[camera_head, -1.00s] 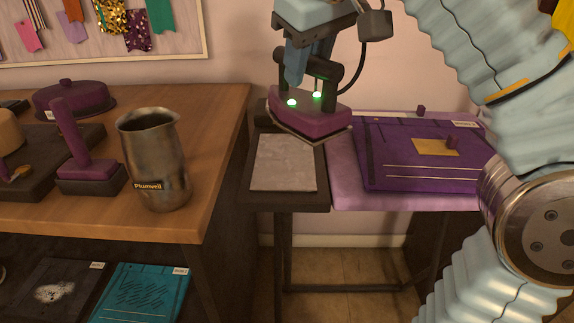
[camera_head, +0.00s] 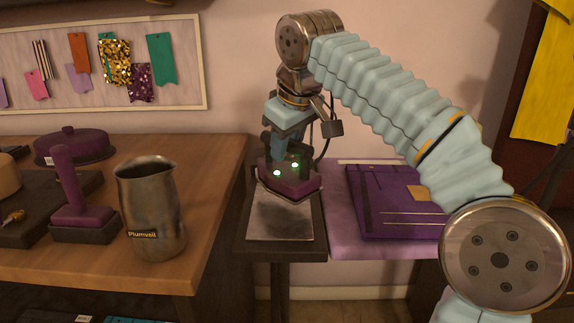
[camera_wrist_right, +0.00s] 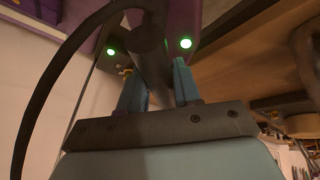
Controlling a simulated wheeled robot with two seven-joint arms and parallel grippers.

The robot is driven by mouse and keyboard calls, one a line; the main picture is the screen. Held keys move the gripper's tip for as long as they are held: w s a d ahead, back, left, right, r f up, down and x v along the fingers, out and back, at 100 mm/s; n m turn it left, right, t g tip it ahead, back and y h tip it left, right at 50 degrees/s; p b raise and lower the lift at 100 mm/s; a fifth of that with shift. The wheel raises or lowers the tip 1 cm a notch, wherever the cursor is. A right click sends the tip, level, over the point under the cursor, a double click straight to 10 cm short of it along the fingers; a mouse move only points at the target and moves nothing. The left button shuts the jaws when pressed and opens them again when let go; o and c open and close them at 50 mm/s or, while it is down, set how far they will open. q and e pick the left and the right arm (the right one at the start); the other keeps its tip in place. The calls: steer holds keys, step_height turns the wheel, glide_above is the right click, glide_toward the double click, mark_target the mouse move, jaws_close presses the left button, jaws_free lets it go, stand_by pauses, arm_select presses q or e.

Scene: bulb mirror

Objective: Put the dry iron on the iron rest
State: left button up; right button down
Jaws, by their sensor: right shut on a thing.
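The dry iron (camera_head: 290,188) has a purple body, a dark handle and two lit green lights. My right gripper (camera_head: 279,150) comes down from above and is shut on its handle. The right wrist view shows both blue fingers (camera_wrist_right: 158,88) at the dark handle, with the green lights and purple body beyond. The iron rest (camera_head: 279,222) is a pale grey plate in a dark frame. The iron is over its back part, with a dark shadow on the plate in front; I cannot tell whether they touch. My left gripper is not in view.
A purple ironing surface with a purple folder (camera_head: 390,205) adjoins the rest on the right. A metal jug (camera_head: 150,215) stands near the right edge of the wooden table (camera_head: 215,190) on the left. The iron's dark cord (camera_head: 325,150) hangs behind the gripper.

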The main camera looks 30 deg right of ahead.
mark_target(287, 168)
steer(key=f, duration=0.2)
steer(key=f+b, duration=0.1)
steer(key=shift+w+d+f, duration=0.2)
steer(key=shift+w+d, duration=0.05)
steer(key=shift+w, duration=0.1)
steer(key=shift+f, duration=0.3)
steer(key=c, duration=0.8)
jaws_free()
steer(key=shift+f, duration=0.15)
steer(key=shift+r, duration=0.3)
steer(key=p+v, duration=0.2)
steer(key=v, duration=0.9)
steer(key=shift+s+a+r, duration=0.1)
steer(key=shift+s+r, duration=0.15)
steer(key=shift+r, duration=0.05)
